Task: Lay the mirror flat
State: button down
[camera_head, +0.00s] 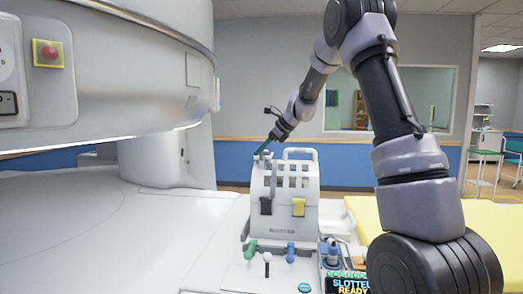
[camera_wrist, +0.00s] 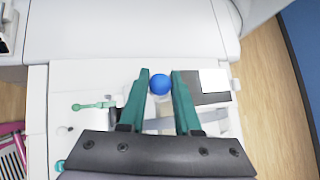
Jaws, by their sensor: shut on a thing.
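My gripper (camera_head: 260,151) is at the top of the white head coil (camera_head: 285,185), reaching down from the upper right in the head view. In the wrist view its two teal fingers (camera_wrist: 160,78) are shut on a round blue knob (camera_wrist: 160,83). A dark flat panel with a bright white patch (camera_wrist: 214,80) lies just right of the knob and looks like the mirror. The right finger covers part of it. I cannot tell its tilt from this view. In the head view the mirror is not clearly seen, and the knob is hidden at the fingers.
The scanner's large white upper body (camera_head: 100,70) overhangs on the left. A yellow pad (camera_head: 400,222) lies right of the coil. Green and blue plugs and a display box (camera_head: 345,284) stand in front of the coil. A green handle (camera_wrist: 95,105) lies left in the wrist view.

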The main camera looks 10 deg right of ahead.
jog(key=c, duration=0.6)
grip_release()
jog(key=shift+r, duration=0.1)
jog(key=v, duration=1)
jog(key=shift+s+d+r, duration=0.2)
jog(key=shift+s, duration=0.1)
jog(key=s+r+n+h, duration=0.1)
jog(key=s+r+n, duration=0.35)
jog(key=s, duration=0.65)
jog(key=s+d+f+n+h, duration=0.1)
jog(key=s+n, duration=0.3)
jog(key=s, duration=0.4)
jog(key=s+d+f+n+h, duration=0.1)
jog(key=s+f+n, duration=0.1)
jog(key=s+n, duration=0.3)
jog(key=s+f+n+t+h, duration=0.1)
jog(key=s+n, duration=0.4)
jog(key=s, duration=0.7)
jog(key=shift+d+f+h, duration=0.35)
jog(key=shift+d+h, duration=0.05)
jog(key=shift+h, duration=0.1)
